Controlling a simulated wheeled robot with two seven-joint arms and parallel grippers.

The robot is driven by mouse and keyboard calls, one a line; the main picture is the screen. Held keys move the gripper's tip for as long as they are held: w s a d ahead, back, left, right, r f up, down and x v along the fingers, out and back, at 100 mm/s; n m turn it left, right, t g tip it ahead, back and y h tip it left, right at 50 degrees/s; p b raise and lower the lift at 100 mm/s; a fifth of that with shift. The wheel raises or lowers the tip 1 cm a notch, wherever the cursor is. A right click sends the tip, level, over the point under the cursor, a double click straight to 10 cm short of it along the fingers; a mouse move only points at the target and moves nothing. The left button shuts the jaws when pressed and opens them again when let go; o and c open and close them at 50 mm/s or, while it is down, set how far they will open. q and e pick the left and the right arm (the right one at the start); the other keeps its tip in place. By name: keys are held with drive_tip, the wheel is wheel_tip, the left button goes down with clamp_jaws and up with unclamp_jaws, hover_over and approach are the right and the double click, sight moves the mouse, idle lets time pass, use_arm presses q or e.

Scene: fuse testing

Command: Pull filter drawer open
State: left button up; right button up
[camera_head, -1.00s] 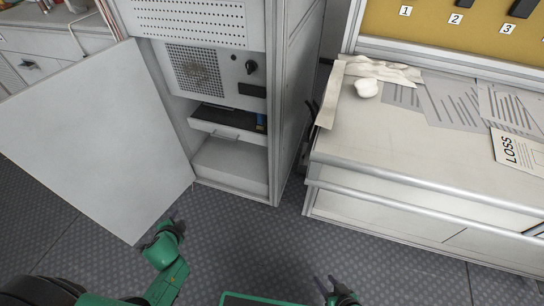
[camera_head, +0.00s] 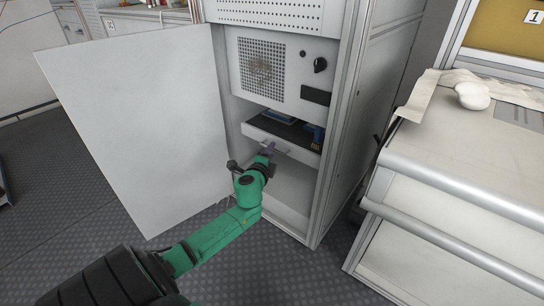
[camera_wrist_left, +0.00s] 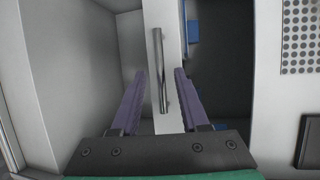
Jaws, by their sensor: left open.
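The filter drawer (camera_head: 301,153) is a shallow white drawer in the cabinet's open bay, below the fan panel. Its dark inside with blue parts shows above the front. Its bar handle (camera_wrist_left: 157,65) is metal and runs upright in the left wrist view. My left gripper (camera_head: 267,151) is at the drawer front in the head view. In the left wrist view its two purple fingers (camera_wrist_left: 160,76) are open, one on each side of the handle, with gaps visible. The handle is partly hidden by the gripper in the head view. My right gripper is out of view.
The cabinet door (camera_head: 140,125) stands wide open to the left of my left arm. A white workbench (camera_head: 440,150) with a cloth and a white lump (camera_head: 472,96) is at the right. Below the drawer the bay is empty.

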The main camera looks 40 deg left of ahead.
use_arm(q)
drive_tip(key=shift+w+a+f, duration=0.15)
drive_tip(key=shift+w+a, duration=0.15)
drive_tip(key=shift+w, duration=0.35)
clamp_jaws()
idle(1.0)
